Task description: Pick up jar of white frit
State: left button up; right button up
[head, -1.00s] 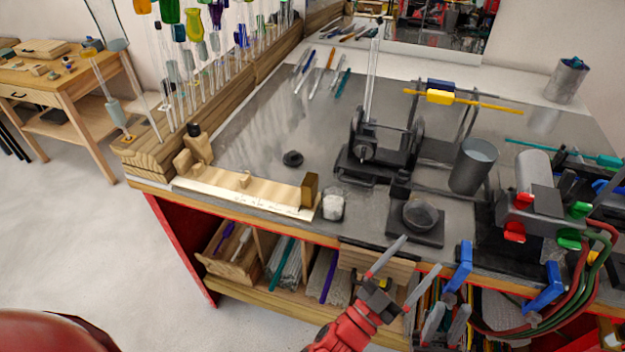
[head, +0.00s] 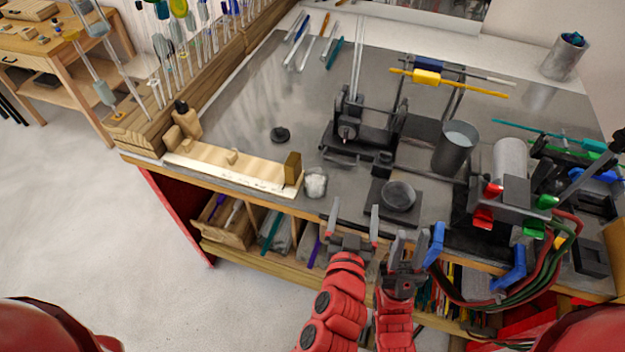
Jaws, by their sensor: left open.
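The jar of white frit (head: 315,184) is a small clear jar with white contents. It stands upright near the front edge of the grey bench top, just right of the wooden jig. My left gripper (head: 355,212) is open and empty at the bench's front edge, to the right of and nearer than the jar, not touching it. My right gripper (head: 410,238) is to the right of the left one, also at the front edge; its fingers look a little apart with nothing seen between them.
A wooden jig (head: 225,170) with an upright block lies left of the jar. A dark square base with a round top (head: 398,196) stands right of it. A torch (head: 510,160) stands at right.

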aim_at(316, 188)
pick_arm(q)
jog(key=s+a+n+g+y+p, duration=0.2)
jog(key=s+a+n+y, duration=0.2)
jog(key=a, duration=0.3)
jog(key=b+x, duration=0.8)
jog(key=f+b+x, duration=0.1)
jog(key=b+x, duration=0.3)
jog(key=b, duration=0.1)
jog(key=shift+w+g, duration=0.15)
jog(key=shift+g, duration=0.15)
jog(key=shift+w+a, duration=0.1)
jog(key=shift+w, duration=0.1)
jog(key=p+x, duration=0.2)
jog(key=x, duration=0.2)
jog(key=shift+w+a+f+p, duration=0.1)
jog(key=shift+p, duration=0.3)
jog(key=shift+w+f, duration=0.2)
jog(key=shift+f, duration=0.05)
jog(key=shift+r, duration=0.1)
grip_shut()
